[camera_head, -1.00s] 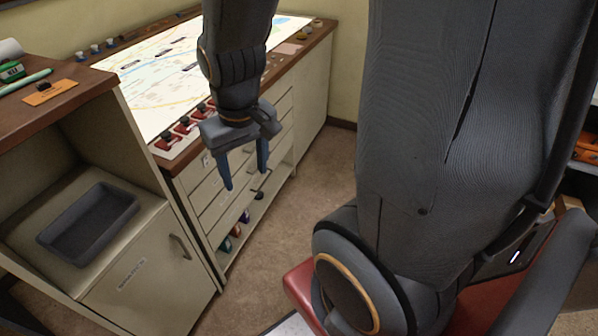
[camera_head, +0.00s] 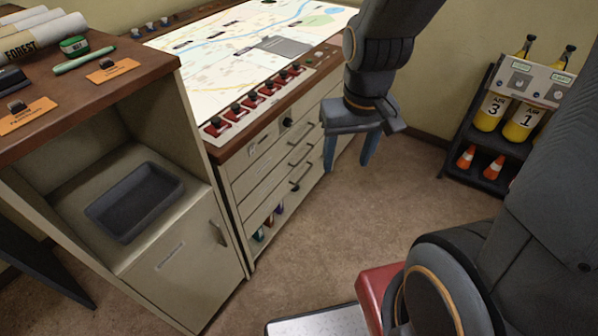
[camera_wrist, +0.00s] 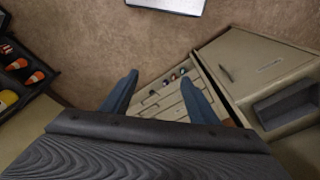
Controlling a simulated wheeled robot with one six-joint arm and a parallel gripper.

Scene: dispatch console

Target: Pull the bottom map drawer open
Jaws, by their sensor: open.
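The map drawers are pale fronts stacked in the console under the lit map table. The bottom map drawer (camera_head: 266,203) is the lowest front, just above an open shelf, with a dark handle (camera_head: 295,186) near its right part. All the drawers look shut. My gripper (camera_head: 348,163) is open and empty, with its blue fingers pointing down, in front and to the right of the drawers, apart from them. In the wrist view the open fingers (camera_wrist: 161,78) frame the pale drawer fronts (camera_wrist: 172,101), partly hidden by the right finger; I cannot single out the bottom handle there.
A cabinet (camera_head: 185,270) with a grey tray (camera_head: 112,238) in its open niche stands left of the drawers. Small bottles (camera_head: 268,222) stand on the shelf below them. A rack (camera_head: 507,150) with yellow cylinders and cones stands at right. The carpet (camera_head: 330,235) before the drawers is clear.

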